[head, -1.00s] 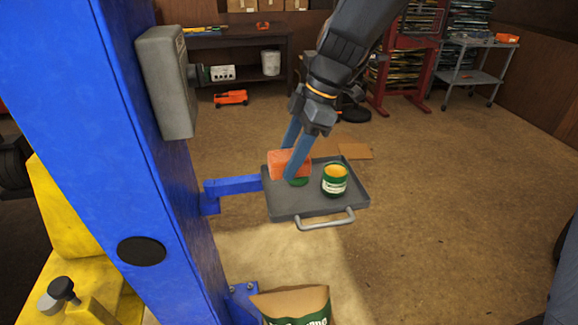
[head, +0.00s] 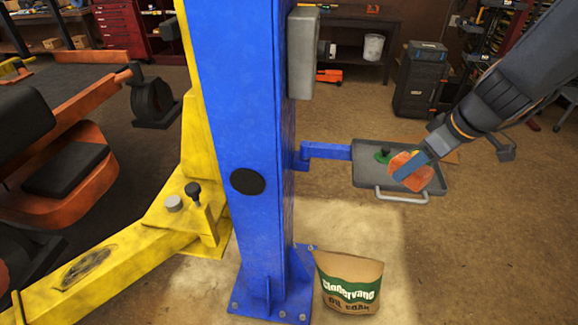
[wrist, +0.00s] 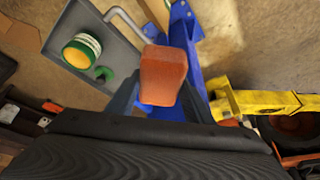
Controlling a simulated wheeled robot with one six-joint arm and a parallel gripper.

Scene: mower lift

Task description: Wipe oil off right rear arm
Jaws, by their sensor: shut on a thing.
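My gripper (head: 411,170) is shut on an orange-red block (head: 416,182), like a sponge or folded rag, and holds it over the grey tray (head: 366,178). The block (wrist: 163,78) also shows between the blue fingers in the wrist view. A yellow lift arm (head: 143,244) runs from the foot of the blue post to the lower left. A dark, oily-looking patch (head: 88,268) lies on its top face, well away from my gripper. The arm's yellow metal (wrist: 255,103) also shows at right in the wrist view.
The blue post (head: 243,110) stands between my gripper and the yellow arm. A green-labelled can (wrist: 81,51) and a small green ring (wrist: 104,74) sit on the tray. A paper sack (head: 348,282) stands beside the post. An orange mower (head: 62,175) is at left.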

